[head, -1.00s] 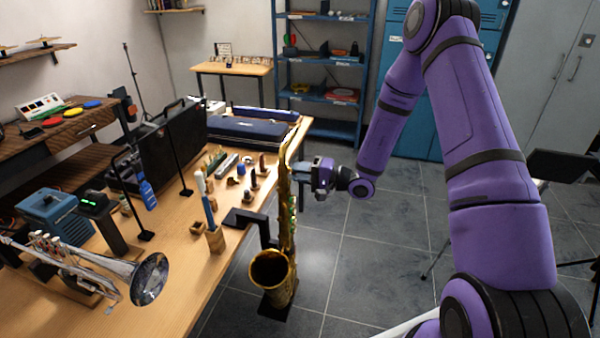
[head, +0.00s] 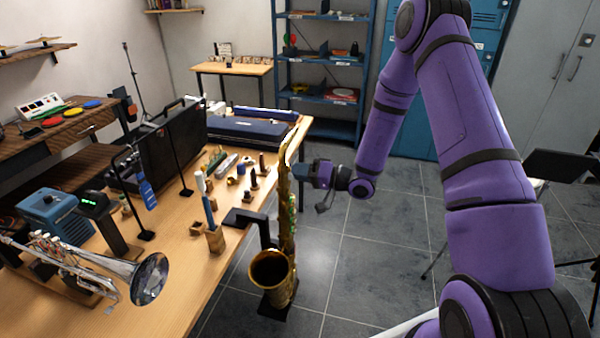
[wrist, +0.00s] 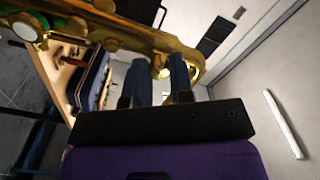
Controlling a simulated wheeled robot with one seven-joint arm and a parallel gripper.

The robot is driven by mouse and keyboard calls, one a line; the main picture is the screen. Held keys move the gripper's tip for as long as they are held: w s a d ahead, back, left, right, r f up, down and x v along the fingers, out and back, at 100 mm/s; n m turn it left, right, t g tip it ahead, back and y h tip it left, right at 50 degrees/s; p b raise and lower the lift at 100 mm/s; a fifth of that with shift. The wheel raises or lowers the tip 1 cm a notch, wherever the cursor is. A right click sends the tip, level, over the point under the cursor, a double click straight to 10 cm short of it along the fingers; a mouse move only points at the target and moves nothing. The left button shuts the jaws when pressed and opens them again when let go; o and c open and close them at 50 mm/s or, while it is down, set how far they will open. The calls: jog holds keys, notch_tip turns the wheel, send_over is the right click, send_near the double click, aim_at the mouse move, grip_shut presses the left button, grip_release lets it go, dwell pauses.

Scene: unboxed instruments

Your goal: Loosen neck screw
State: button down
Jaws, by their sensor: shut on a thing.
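A brass saxophone (head: 284,225) stands upright on a black stand at the table's right edge, its bell facing forward. In the wrist view the saxophone body (wrist: 120,32) crosses the top of the picture. My gripper (head: 303,172) reaches the upper part of the saxophone from the right.
The wooden table (head: 190,290) holds a silver trumpet (head: 90,265), a wooden block with brushes (head: 215,238), several small parts and a navy case (head: 245,133). A music stand (head: 560,168) is at the right. The tiled floor between is clear.

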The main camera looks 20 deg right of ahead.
jog(key=shift+f, duration=0.1)
jog(key=c, duration=1)
grip_release()
jog(key=v, duration=1.1)
jog(key=shift+a, duration=0.1)
